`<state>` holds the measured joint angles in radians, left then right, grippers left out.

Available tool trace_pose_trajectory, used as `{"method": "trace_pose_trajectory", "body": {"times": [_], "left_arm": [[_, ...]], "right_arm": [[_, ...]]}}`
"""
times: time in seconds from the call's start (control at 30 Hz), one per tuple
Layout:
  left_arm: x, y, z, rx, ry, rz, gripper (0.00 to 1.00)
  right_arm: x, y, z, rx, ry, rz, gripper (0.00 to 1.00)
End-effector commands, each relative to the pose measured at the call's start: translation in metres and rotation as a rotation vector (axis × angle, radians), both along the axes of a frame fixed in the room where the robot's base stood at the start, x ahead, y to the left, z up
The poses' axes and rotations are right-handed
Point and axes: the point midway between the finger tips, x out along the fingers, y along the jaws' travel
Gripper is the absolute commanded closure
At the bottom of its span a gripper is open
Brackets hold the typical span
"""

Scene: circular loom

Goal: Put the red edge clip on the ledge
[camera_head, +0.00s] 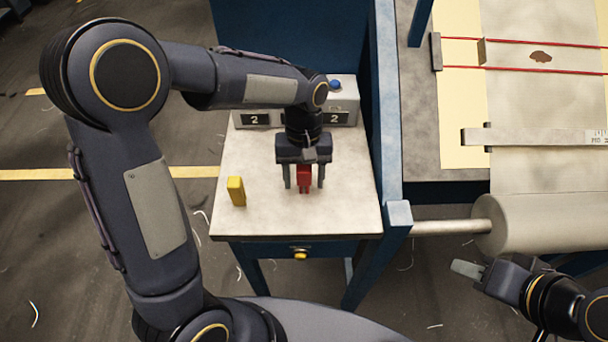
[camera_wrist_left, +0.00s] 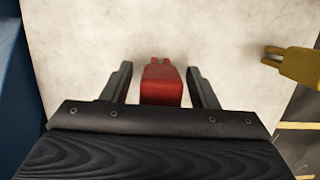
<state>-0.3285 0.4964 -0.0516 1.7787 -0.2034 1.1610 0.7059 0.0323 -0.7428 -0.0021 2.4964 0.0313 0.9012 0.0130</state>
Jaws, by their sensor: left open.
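The red edge clip (camera_head: 304,179) stands on the light-topped side table (camera_head: 265,215). My left gripper (camera_head: 304,186) is over it with one finger on each side. In the left wrist view the red clip (camera_wrist_left: 162,84) lies between the two open fingers (camera_wrist_left: 162,88), with a gap on each side. My right gripper (camera_head: 468,270) is at the lower right, away from the table; its fingers are seen from the side, so their opening is unclear. I cannot tell which surface is the ledge.
A yellow clip (camera_head: 236,191) stands on the table left of the red one; it also shows in the left wrist view (camera_wrist_left: 300,66). A grey box with a blue button (camera_head: 335,85) and "2" displays is at the table's back. A blue post (camera_head: 385,120) and a roller (camera_head: 530,224) are to the right.

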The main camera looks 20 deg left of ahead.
Motion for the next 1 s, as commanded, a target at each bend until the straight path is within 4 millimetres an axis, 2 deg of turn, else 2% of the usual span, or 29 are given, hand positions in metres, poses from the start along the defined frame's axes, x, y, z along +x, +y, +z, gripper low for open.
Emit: {"method": "trace_pose_trajectory", "body": {"times": [0.17, 0.6, 0.73, 1.0], "left_arm": [[0.002, 0.000, 0.005, 0.000, -0.002, 0.000, 0.46], [0.015, 0.004, 0.069, -0.001, -0.002, -0.001, 0.46], [0.016, 0.005, 0.076, 0.000, -0.001, -0.001, 0.46], [0.016, 0.005, 0.076, 0.000, 0.000, 0.000, 0.46]], "right_arm": [[0.000, 0.000, 0.000, 0.000, 0.000, 0.000, 0.64], [0.000, 0.000, 0.001, 0.000, 0.000, 0.000, 0.64], [0.000, 0.000, 0.001, 0.000, 0.000, 0.000, 0.64], [0.000, 0.000, 0.001, 0.000, 0.000, 0.000, 0.64]]}}
